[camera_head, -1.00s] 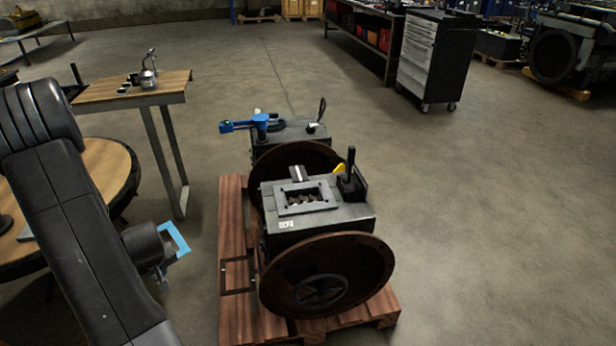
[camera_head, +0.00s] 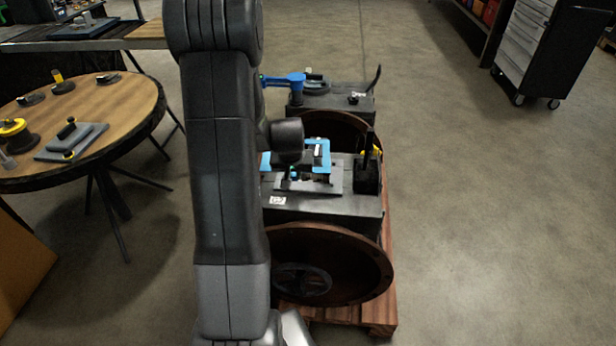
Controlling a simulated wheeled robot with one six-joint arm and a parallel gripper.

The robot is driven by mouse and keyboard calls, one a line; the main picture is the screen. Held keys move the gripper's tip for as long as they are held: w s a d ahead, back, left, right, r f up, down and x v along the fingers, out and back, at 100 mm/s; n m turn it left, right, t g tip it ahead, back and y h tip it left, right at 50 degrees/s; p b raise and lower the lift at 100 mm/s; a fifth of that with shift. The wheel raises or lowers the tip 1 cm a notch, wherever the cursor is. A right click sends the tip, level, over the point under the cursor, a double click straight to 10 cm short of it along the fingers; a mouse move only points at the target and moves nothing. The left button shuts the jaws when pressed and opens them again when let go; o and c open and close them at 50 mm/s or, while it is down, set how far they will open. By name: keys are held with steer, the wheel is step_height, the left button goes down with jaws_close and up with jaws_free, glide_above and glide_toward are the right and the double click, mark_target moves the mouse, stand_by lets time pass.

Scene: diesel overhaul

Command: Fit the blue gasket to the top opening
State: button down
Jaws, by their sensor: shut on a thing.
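The blue gasket (camera_head: 323,155) is a flat, square-cornered frame. It shows over the top opening of the near grey housing, and my arm hides part of it. My gripper (camera_head: 294,173) is at the gasket's left side, mostly hidden behind my wrist, and is shut on it. The grey flange (camera_head: 322,187) around the top opening lies just below the gasket. I cannot tell whether the gasket touches the flange. The near housing (camera_head: 330,209) lies on a wooden pallet (camera_head: 388,302).
A black upright lever block (camera_head: 367,172) stands on the housing right of the opening, with a yellow part beside it. Behind is a second housing (camera_head: 340,103) with a blue tool (camera_head: 285,81). A round table (camera_head: 120,98) stands left.

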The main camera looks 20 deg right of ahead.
steer(key=shift+m, duration=0.5)
steer(key=d+f+b, duration=0.1)
steer(key=f, duration=0.1)
steer(key=s+d+f+b, duration=0.1)
steer(key=f+b, duration=0.1)
steer(key=d+f+b, duration=0.1)
steer(key=f+b, duration=0.1)
steer(key=shift+s, duration=0.2)
steer(key=shift+f, duration=0.15)
steer(key=shift+s+f+b, duration=0.1)
steer(key=shift+f+b, duration=0.85)
steer(key=shift+b, duration=0.4)
stand_by(1.0)
steer(key=c, duration=1.3)
jaws_free()
steer(key=shift+r, duration=0.15)
steer(key=p+v, duration=0.2)
steer(key=v, duration=1.1)
steer(key=shift+a+r, duration=0.25)
steer(key=shift+a, duration=0.05)
